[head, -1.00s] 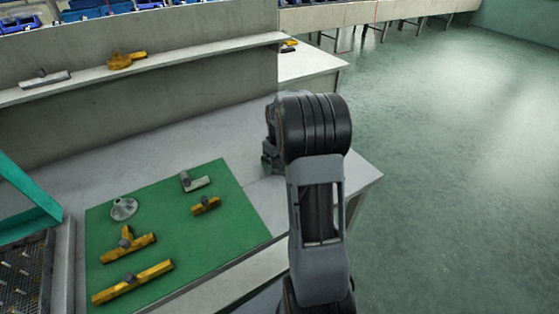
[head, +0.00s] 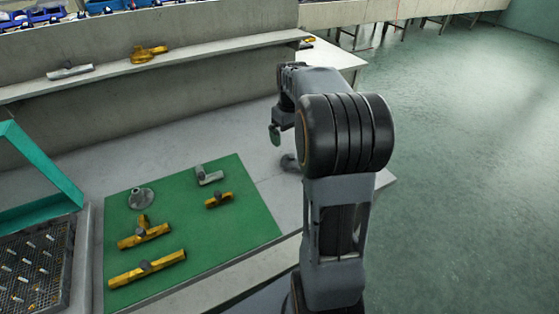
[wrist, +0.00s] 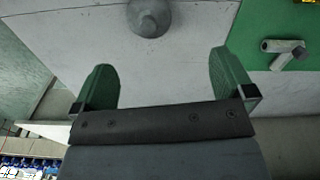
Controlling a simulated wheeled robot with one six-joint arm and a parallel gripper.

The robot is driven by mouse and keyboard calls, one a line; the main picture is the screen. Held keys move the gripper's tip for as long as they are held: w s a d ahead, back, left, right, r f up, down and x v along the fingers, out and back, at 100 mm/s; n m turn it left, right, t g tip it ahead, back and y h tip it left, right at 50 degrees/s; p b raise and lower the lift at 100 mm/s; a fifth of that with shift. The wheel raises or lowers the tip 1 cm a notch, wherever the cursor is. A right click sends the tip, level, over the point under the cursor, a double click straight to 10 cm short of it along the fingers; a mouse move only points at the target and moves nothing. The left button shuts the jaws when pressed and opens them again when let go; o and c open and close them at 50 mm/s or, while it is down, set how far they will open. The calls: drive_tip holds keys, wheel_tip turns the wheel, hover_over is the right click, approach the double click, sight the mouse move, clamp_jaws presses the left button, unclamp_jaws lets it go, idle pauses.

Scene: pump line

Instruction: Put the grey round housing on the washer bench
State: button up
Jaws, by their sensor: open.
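A grey round, domed part (head: 289,162) stands on the pale bench top right of the green mat. It also shows at the top of the wrist view (wrist: 150,16), cut by the picture's edge. A second grey round part (head: 141,198), like a flange with a raised hub, lies on the mat. I cannot tell for certain which is the housing. My gripper (wrist: 165,80) is open and empty, its two green pads wide apart. In the head view its green finger (head: 274,134) is above and slightly left of the domed part, apart from it. Nothing marks the washer bench clearly.
The green mat (head: 240,225) holds several yellow parts and a grey pipe fitting (head: 209,176). A teal frame (head: 40,170) and a rack with pegs (head: 30,275) stand at left. A shelf (head: 200,54) carries yellow and grey parts. Open floor lies right.

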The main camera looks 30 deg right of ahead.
drive_tip(key=s+a+f+m+t, duration=0.1)
drive_tip(key=s+a+f+t, duration=0.1)
drive_tip(key=s+a, duration=1.3)
drive_tip(key=a, duration=0.3)
drive_tip(key=shift+s+t, duration=0.25)
drive_tip(key=shift+t, duration=0.15)
wheel_tip(320, 180, up, 8)
drive_tip(key=p, duration=0.7)
drive_tip(key=shift+r+t, duration=0.2)
drive_tip(key=shift+t, duration=0.1)
drive_tip(key=shift+s+a, duration=0.1)
